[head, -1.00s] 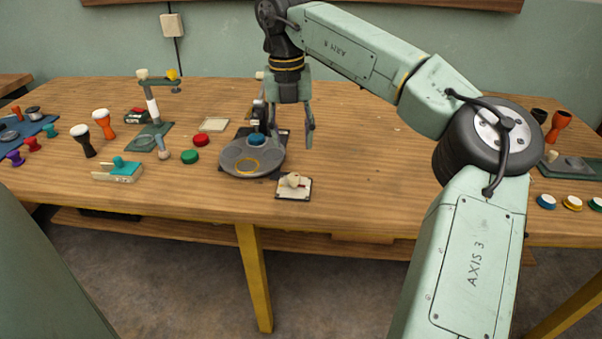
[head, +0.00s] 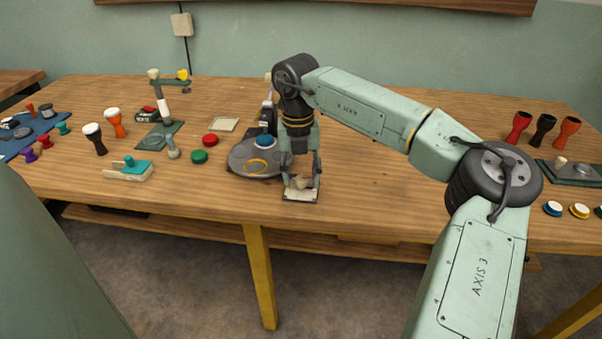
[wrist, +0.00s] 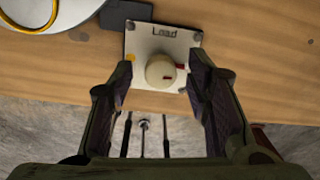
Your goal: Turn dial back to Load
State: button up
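The dial is a round cream knob (wrist: 160,70) on a pale square plate (wrist: 143,42) marked "Load" along its far edge. In the head view the dial plate (head: 299,196) sits near the table's front edge. My gripper (head: 301,180) is open and points down over the dial. In the wrist view its fingers (wrist: 160,80) stand left and right of the knob, with gaps on both sides.
A grey round turntable (head: 250,172) with a yellow ring and a blue-topped piece is close behind and left of the dial.

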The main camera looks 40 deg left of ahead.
grip_shut()
dwell(0.3)
jog(key=shift+n, duration=0.4)
jog(key=n+b, duration=0.1)
jog(key=n, duration=0.2)
jog(key=shift+n, duration=0.4)
jog(key=n, duration=0.4)
jog(key=shift+n, duration=0.3)
jog(key=n, duration=0.4)
jog(key=shift+y, duration=0.3)
jog(key=shift+n, duration=2.2)
